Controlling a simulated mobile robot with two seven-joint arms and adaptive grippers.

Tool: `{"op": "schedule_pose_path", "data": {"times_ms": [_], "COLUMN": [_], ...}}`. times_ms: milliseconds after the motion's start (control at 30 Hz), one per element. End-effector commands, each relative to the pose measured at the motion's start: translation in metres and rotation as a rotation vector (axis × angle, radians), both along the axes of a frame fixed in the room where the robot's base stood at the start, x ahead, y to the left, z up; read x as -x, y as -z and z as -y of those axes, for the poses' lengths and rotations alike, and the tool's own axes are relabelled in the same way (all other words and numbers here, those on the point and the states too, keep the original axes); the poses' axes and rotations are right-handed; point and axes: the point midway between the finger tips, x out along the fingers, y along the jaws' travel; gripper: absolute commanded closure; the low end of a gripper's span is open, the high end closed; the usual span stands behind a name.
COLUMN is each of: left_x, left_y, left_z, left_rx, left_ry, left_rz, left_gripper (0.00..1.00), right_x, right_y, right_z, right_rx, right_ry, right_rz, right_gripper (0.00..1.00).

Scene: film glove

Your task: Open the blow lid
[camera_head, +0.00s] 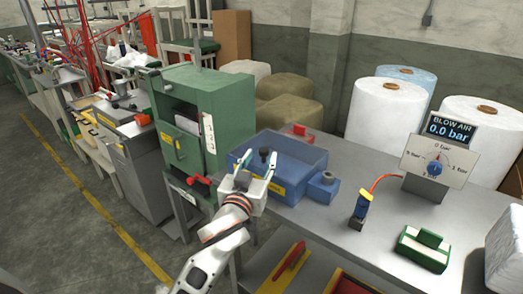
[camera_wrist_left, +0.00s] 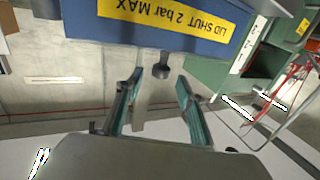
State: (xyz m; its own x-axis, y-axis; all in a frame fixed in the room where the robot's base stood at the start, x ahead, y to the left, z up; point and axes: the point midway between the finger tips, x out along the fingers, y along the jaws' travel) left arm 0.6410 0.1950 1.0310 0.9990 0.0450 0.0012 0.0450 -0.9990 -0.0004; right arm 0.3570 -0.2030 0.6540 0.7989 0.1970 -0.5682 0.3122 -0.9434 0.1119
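A blue box (camera_head: 306,158) stands on the grey bench, with a yellow label on its front. In the left wrist view the blue front (camera_wrist_left: 190,32) is upside down, and its label reads "LID SHUT 2 bar MAX". A dark knob (camera_wrist_left: 162,70) stands at its edge; it also shows in the head view (camera_head: 264,155). I cannot tell how far the lid is open. My left gripper (camera_head: 258,168) is at the box's left front; in the wrist view its teal fingers (camera_wrist_left: 160,80) are apart, with the knob in line with the gap. My right gripper is out of view.
A green cabinet (camera_head: 182,85) stands left of the box. White rolls (camera_head: 385,112) stand behind.

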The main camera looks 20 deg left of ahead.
Motion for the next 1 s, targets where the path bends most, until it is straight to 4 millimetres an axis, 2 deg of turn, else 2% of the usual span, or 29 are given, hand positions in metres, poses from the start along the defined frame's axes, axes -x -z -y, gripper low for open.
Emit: {"op": "schedule_pose_path", "data": {"times_ms": [100,300,667,800,833,1000], "left_x": [-0.020,-0.041,-0.047,-0.047,-0.047,-0.047], "left_y": [-0.001,0.000,0.001,0.001,0.001,0.001], "left_z": [-0.001,-0.002,-0.002,-0.002,-0.002,-0.002], "left_rx": [-0.002,-0.002,0.000,0.000,0.000,0.000], "left_ry": [0.000,0.001,0.001,0.001,0.001,0.001], "left_rz": [0.001,0.000,-0.001,-0.001,-0.001,-0.001], "left_gripper": [0.62,0.62,0.62,0.96,1.00,1.00], "right_x": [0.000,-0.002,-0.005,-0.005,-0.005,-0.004], "right_y": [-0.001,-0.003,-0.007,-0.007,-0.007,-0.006], "right_z": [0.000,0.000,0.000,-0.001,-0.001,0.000], "right_rx": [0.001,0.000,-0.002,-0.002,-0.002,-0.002], "right_ry": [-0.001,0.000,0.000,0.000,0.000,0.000], "right_rz": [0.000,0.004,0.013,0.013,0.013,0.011], "right_gripper": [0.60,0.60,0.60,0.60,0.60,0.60]}}
